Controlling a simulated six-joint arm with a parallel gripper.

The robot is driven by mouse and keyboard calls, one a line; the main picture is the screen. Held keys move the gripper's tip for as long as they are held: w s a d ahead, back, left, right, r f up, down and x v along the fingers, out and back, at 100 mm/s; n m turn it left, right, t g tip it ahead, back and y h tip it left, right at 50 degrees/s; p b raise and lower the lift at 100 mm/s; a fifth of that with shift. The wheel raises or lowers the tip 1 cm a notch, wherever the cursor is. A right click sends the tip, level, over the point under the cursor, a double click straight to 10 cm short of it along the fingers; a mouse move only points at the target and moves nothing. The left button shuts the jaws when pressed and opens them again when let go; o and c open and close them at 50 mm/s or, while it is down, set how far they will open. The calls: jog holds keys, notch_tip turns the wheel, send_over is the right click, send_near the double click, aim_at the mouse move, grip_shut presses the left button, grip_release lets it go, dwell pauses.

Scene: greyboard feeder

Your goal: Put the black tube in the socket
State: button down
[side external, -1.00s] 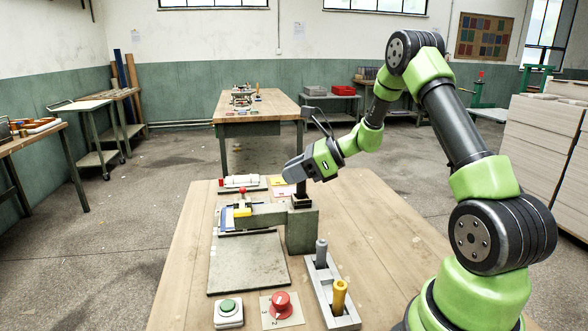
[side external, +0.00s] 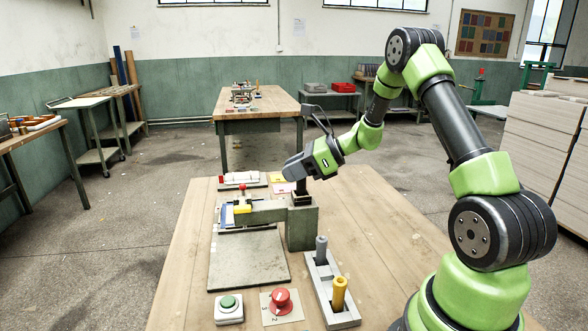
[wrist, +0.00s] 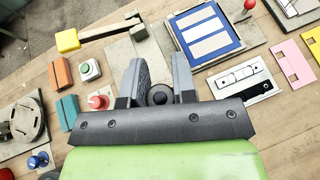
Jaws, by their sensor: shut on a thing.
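My gripper (side external: 299,172) is shut on the black tube (side external: 301,187), which stands upright over the grey-green block (side external: 301,230) of the feeder. A dark square socket (side external: 302,201) sits on top of that block, and the tube's lower end is at it. I cannot tell how deep the tube sits in it. In the wrist view the tube's round dark end (wrist: 158,95) shows between the two fingers of my gripper (wrist: 157,82).
A rack (side external: 324,292) with a grey tube (side external: 321,250) and a yellow tube (side external: 339,294) stands near the front right. A red knob (side external: 281,300) and a green button (side external: 228,302) lie at the front. The flat plate (side external: 248,262) is bare.

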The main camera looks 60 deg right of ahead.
jog(key=c, duration=0.8)
grip_release()
jog(key=shift+c, duration=0.2)
jog(key=v, duration=1)
